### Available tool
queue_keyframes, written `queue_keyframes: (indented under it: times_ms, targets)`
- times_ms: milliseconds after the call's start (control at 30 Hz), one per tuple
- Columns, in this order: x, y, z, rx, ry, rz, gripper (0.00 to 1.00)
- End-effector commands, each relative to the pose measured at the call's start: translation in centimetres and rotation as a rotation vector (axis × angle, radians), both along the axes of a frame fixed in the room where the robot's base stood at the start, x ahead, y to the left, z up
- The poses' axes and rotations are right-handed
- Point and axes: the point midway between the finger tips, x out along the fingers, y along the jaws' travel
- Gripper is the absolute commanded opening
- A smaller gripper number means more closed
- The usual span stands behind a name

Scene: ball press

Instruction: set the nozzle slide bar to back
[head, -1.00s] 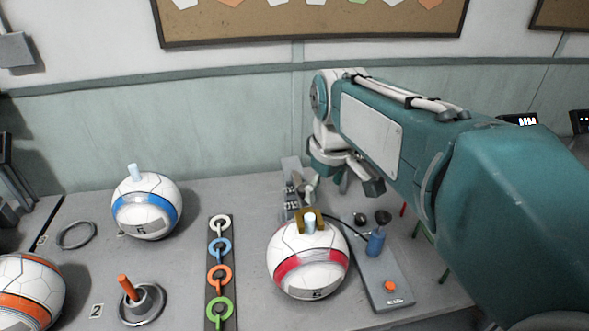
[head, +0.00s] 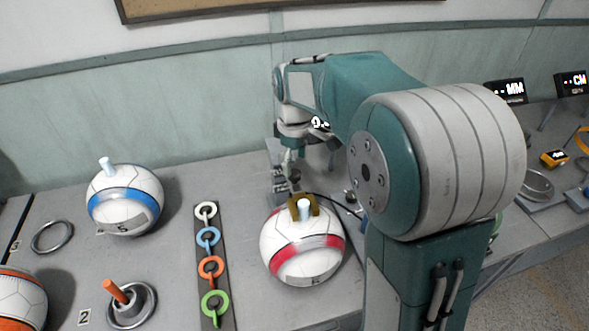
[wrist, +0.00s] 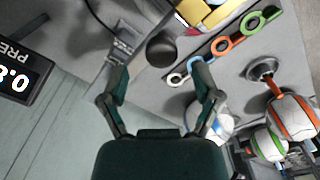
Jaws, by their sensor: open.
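A grey upright piece with small printed labels (head: 278,188) stands behind the red-striped ball. It looks like the nozzle slide bar, but its lettering and position are too small to read. A similar labelled grey strip (wrist: 122,45) shows in the wrist view, beyond the left finger. A dark round knob (wrist: 161,51) lies beyond and between my fingertips, apart from them. My gripper (wrist: 162,82) is open with nothing between its fingers. In the head view my gripper (head: 290,172) points down just behind the ball, beside the labelled piece, partly hidden by my arm.
The red-striped ball (head: 302,250), with a yellow-brown clamp (head: 303,205) around its pale plug, stands in front. A rack of coloured rings (head: 209,265) and a blue-striped ball (head: 126,203) are to the left. A pressure display (wrist: 20,80) is at the wrist view's left.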

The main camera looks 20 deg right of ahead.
Motion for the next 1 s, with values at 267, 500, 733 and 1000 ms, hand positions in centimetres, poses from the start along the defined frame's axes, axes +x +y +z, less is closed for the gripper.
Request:
queue_keyframes:
  times_ms: [267, 500, 733, 1000]
  targets:
    - [0.0, 0.0, -2.8, 0.001, 0.001, 0.000, 0.81]
    - [0.0, 0.0, -2.9, 0.000, -0.001, -0.001, 0.81]
    - [0.0, 0.0, -2.9, 0.000, -0.001, 0.000, 0.00]
    - [0.6, 0.0, -3.0, 0.000, 0.000, -0.001, 0.00]
